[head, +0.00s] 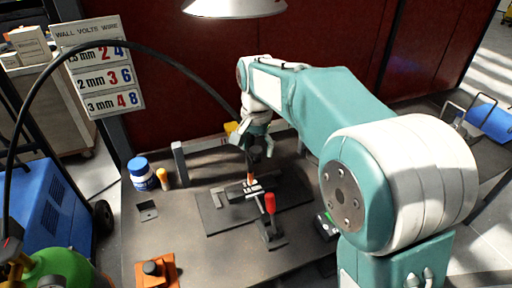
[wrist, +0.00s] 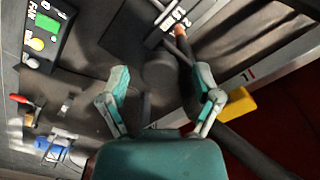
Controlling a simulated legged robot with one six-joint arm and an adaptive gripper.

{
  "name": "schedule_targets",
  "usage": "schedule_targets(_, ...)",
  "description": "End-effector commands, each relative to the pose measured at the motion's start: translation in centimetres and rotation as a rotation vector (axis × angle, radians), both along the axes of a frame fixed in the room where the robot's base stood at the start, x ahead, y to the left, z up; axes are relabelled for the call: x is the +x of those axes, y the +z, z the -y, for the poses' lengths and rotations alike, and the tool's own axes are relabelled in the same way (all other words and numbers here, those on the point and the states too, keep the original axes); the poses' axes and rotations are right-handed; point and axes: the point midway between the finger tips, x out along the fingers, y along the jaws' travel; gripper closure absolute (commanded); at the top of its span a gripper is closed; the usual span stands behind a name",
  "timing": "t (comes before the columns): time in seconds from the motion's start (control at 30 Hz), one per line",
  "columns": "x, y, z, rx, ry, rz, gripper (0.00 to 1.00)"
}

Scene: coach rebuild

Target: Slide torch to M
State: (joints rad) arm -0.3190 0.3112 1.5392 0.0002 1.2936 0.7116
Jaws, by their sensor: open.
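The torch, black with a copper-orange tip, shows in the wrist view (wrist: 188,55), running past the right finger, and its orange tip shows in the head view (head: 251,180). My gripper (head: 258,150) is above the back of the bench, close to the torch. In the wrist view my gripper (wrist: 160,88) is open, its two teal fingers wide apart. The torch is by the right finger; I cannot tell whether they touch. A dark fixture plate (head: 215,217) lies below, with small white-marked blocks (head: 253,190) by the torch tip. I cannot make out an M mark.
A red-handled clamp (head: 269,204) stands at the plate's front right. A blue-and-white jar (head: 141,174) and an orange cylinder (head: 163,179) stand at left. A black cable (head: 150,48) arcs across to my gripper. A lamp (head: 234,8) hangs above. The bench's front middle is bare.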

Motion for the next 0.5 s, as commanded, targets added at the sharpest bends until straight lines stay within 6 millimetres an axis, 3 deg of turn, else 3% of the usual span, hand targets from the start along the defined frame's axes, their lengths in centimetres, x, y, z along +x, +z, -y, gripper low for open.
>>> schedule_targets(0.17, 0.1, 1.0, 0.0, 0.002, 0.0, 0.004, 0.19)
schedule_targets(0.5, 0.2, 7.8, -0.1, 0.0, 0.0, 0.004, 0.19)
